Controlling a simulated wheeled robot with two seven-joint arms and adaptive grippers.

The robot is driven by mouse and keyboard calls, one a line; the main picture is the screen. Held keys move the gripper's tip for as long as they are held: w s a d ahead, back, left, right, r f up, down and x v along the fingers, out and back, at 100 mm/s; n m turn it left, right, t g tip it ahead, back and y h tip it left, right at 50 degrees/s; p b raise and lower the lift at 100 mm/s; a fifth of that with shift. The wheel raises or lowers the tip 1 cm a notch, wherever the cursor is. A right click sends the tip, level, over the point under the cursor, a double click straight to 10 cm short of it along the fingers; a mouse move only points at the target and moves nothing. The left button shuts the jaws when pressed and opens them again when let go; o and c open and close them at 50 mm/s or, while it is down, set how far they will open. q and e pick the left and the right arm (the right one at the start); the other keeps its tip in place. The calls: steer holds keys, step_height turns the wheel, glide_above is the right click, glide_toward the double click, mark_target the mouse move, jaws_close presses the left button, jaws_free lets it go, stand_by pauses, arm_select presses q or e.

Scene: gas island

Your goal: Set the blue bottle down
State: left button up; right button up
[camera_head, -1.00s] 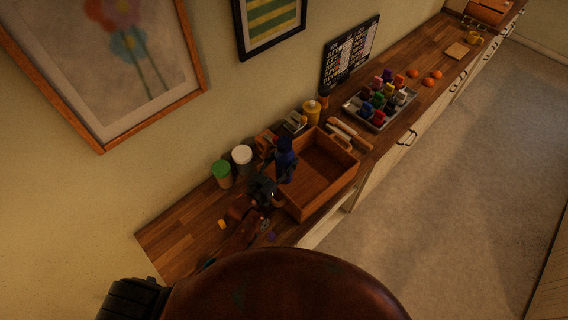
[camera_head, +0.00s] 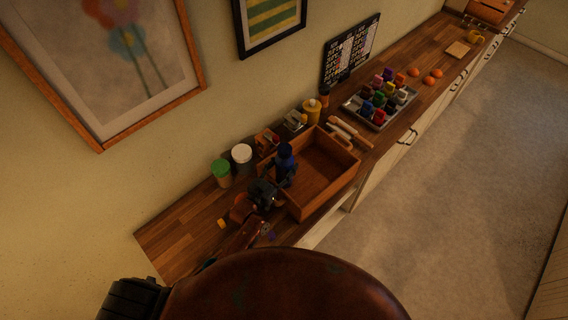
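The blue bottle (camera_head: 285,158) has a dark blue cap and stands roughly upright at the left end of the open wooden box (camera_head: 333,190). My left gripper (camera_head: 281,179), dark and small in the view, reaches in from the lower left over the box's near left corner. Its fingers are at the lower part of the bottle and appear shut on it. The bottle's base is hidden by the gripper, so I cannot tell whether it touches the box floor. My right gripper is not in view.
A green-lidded jar (camera_head: 221,173) and a white-lidded jar (camera_head: 242,157) stand left of the box. A yellow bottle (camera_head: 311,112) is behind it. A grey tray (camera_head: 381,123) of colored items lies farther right. The box's right part is empty.

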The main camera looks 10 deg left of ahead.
arm_select(q)
steer(key=o, duration=1.7)
steer(key=shift+r, duration=0.1)
steer(key=shift+r, duration=0.25)
steer(key=shift+r+p, duration=0.55)
steer(key=v, duration=0.3)
steer(key=b+v, duration=0.1)
steer(key=v, duration=0.3)
steer(key=b+v, duration=0.1)
steer(key=v, duration=0.3)
steer(key=shift+f, duration=0.4)
steer(key=shift+s+a+r, duration=0.1)
steer(key=shift+s+a, duration=0.05)
steer(key=shift+s, duration=0.35)
